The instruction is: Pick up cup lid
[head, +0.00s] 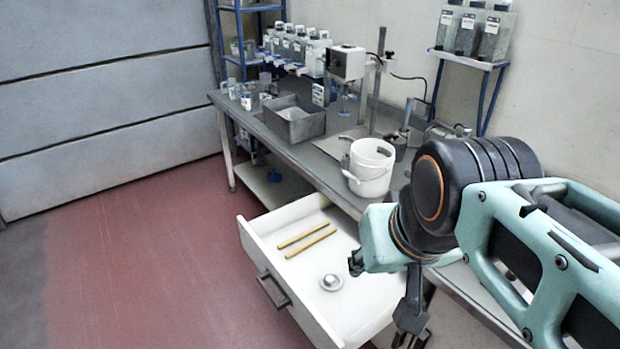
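The cup lid appears to be a small pale round piece with a raised centre (331,282). It lies on the floor of the open white drawer (262,246), near the drawer's right side. My gripper (385,299) is to the right of the lid in the picture, over the right part of the drawer and apart from the lid. Its dark fingers look spread, with nothing visible between them. My wrist and arm partly hide the gripper and the right end of the drawer.
Two yellow-brown sticks (303,240) lie in the drawer beside the lid. The workbench (335,150) above holds a white bucket (370,168), a grey bin (294,121) and a boxy device on a stand (346,63). Open red floor (150,250) is at left.

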